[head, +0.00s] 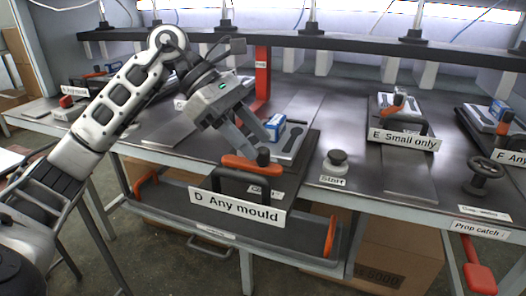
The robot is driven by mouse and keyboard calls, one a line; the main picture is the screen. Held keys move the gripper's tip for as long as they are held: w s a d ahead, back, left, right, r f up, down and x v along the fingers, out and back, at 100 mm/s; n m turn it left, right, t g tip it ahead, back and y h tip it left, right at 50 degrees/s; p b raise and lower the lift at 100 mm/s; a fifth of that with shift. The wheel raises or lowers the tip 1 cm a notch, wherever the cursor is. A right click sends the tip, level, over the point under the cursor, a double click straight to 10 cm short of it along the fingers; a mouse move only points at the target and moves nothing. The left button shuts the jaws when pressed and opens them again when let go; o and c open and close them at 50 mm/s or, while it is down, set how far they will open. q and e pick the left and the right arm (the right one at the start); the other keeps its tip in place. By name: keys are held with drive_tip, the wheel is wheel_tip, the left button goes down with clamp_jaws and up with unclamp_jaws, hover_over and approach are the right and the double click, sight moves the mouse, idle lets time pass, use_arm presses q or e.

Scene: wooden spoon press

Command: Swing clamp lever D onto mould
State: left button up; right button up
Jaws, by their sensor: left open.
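My right gripper is not in view.
A round black start knob (336,161) stands right of station D. Station E (404,138) and a handwheel (483,176) are further right. A red upright post (263,75) stands behind the gripper. A dark rail (320,42) with hanging cables crosses the back. A tray with orange handles (331,236) hangs below the front edge.

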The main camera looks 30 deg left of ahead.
sight(263, 149)
use_arm(q)
drive_tip(key=shift+x, duration=1.6)
clamp_jaws()
